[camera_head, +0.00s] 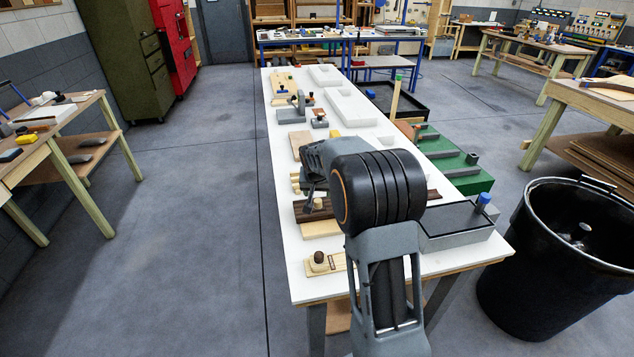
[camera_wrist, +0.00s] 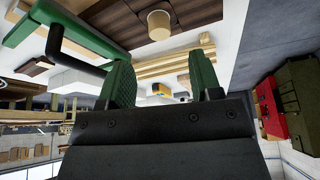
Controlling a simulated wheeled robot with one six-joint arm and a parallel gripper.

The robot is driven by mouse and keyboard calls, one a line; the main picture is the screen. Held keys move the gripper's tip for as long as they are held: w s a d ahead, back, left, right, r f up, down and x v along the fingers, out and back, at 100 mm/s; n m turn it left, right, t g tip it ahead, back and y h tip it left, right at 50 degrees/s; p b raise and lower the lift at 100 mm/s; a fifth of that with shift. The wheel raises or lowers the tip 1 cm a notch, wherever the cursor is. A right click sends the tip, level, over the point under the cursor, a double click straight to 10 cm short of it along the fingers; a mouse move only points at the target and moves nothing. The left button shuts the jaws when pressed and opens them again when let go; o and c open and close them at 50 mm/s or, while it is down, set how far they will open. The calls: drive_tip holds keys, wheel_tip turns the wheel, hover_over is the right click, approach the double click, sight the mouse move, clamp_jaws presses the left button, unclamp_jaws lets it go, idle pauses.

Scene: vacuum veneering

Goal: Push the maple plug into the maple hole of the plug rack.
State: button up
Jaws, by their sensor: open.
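A pale round plug (camera_head: 318,203), which looks like maple, stands on a dark brown board (camera_head: 336,210) on the white bench. It also shows in the wrist view (camera_wrist: 159,24), beyond the gap between my fingers and apart from them. My gripper (camera_wrist: 163,82) has two green fingers spread apart with nothing between them. In the head view my wrist hides most of it. A pale strip (camera_head: 338,264) with a dark round knob (camera_head: 319,258) lies near the bench's front. I cannot tell which piece is the plug rack, and no maple hole is clearly visible.
The long white bench (camera_head: 310,285) carries blocks and tools towards the back. A grey tray (camera_head: 458,236) with a blue-topped post stands right of my arm. A green bench (camera_head: 470,178) and a black bin (camera_head: 560,260) are further right. The floor at left is clear.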

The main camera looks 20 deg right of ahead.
sight(318, 200)
drive_tip(key=shift+p+x, duration=0.35)
drive_tip(key=shift+x, duration=3.15)
clamp_jaws()
drive_tip(key=shift+r, duration=0.2)
drive_tip(key=shift+r+p, duration=0.9)
drive_tip(key=shift+r, duration=0.85)
